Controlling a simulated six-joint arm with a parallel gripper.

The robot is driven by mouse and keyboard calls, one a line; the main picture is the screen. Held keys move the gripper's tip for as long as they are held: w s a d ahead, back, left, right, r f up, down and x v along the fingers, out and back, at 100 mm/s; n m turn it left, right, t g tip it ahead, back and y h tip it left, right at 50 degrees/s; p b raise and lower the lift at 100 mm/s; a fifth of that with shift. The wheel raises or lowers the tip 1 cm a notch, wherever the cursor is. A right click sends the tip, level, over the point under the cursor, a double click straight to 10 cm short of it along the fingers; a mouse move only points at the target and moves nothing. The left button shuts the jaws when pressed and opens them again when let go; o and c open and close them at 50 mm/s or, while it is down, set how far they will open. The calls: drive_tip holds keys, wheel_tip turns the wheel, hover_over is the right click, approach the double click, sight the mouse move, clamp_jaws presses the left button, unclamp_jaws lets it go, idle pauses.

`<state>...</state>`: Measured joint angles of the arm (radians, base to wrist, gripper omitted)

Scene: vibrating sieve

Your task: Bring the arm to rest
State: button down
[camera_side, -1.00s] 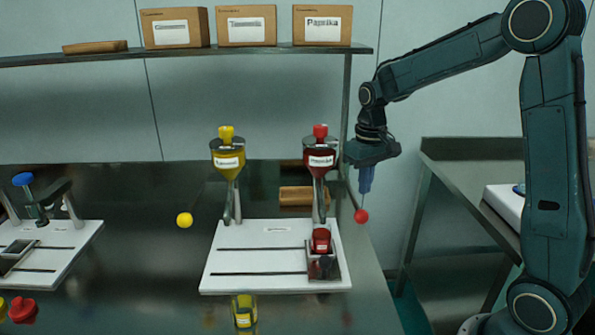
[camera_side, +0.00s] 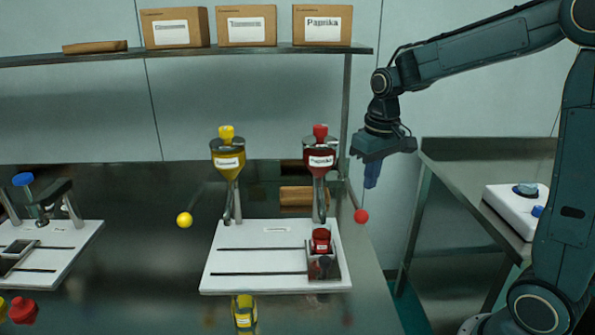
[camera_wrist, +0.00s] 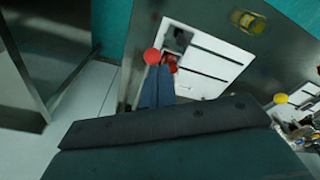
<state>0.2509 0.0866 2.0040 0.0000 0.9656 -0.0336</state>
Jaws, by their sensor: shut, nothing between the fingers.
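My gripper (camera_side: 372,176) is at the right of the paprika dispenser, raised in the air above the gap by the table's right edge. Its fingers are shut and hold nothing. In the wrist view the blue fingers (camera_wrist: 155,88) point toward the white board and overlap the view of the red ball knob (camera_wrist: 152,56). They look apart from everything around them in the side view.
The red-topped paprika dispenser (camera_side: 320,160) and the yellow one (camera_side: 228,160) stand at the white board (camera_side: 240,260). A red container (camera_side: 321,240) sits at the board's right. A yellow container (camera_side: 244,310) stands in front. A shelf (camera_side: 180,54) holds boxes. A side table (camera_side: 480,180) is at right.

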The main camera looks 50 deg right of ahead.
drive_tip(key=s+a+r+n+t, duration=0.1)
drive_tip(key=s+a, duration=0.3)
drive_tip(key=s, duration=0.4)
drive_tip(key=s+a+r+n+t, duration=0.1)
drive_tip(key=s+a+r+t, duration=0.2)
drive_tip(key=s, duration=0.6)
drive_tip(key=shift+s+a+r+t, duration=0.25)
drive_tip(key=shift+a+r, duration=0.3)
drive_tip(key=shift+a, duration=0.45)
drive_tip(key=shift+w, duration=0.1)
